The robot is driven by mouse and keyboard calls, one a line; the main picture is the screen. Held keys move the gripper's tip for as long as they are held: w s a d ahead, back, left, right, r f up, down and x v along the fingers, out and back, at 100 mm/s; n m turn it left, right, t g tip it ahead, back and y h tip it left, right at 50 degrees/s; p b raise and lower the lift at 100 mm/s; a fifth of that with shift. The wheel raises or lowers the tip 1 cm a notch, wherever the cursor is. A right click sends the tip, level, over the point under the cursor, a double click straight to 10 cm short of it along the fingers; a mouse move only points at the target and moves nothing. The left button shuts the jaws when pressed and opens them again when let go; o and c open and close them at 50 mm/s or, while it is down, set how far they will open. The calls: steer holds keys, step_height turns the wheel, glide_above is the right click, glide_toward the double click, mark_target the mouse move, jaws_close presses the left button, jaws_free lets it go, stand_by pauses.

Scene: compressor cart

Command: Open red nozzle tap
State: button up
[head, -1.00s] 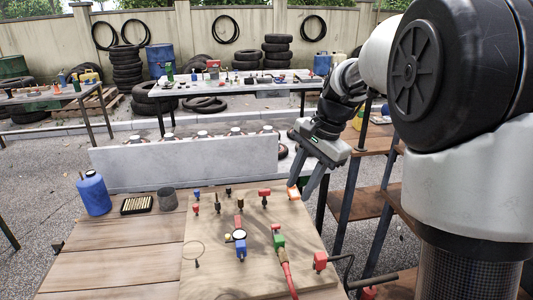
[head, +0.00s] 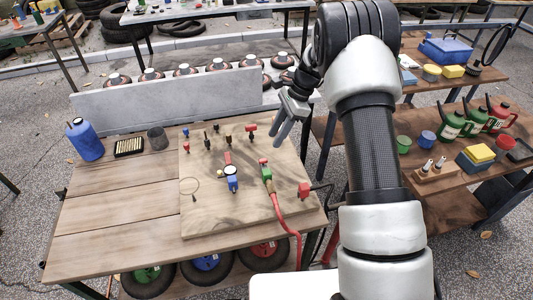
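A wooden board (head: 215,215) lies on the table with several small fittings on it. A red-handled tap (head: 250,131) stands at its back right, and a smaller red one (head: 186,147) is at its left. A red block with a black crank (head: 304,190) is at the right edge. I cannot tell for sure which is the red nozzle tap. My gripper (head: 279,140) hangs just right of the back-right red tap, apart from it in the picture. Its two fingers point down, are parted and hold nothing that I can see.
A green fitting (head: 266,173) with a red hose (head: 285,218) and a gauge with a blue body (head: 232,184) are on the board. A blue bottle (head: 84,140) stands at the left. A grey panel (head: 170,100) rises behind. Shelves (head: 455,185) with cans are at the right.

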mark_target(263, 159)
steer(key=x, duration=0.9)
steer(key=shift+f, duration=0.15)
jaws_close()
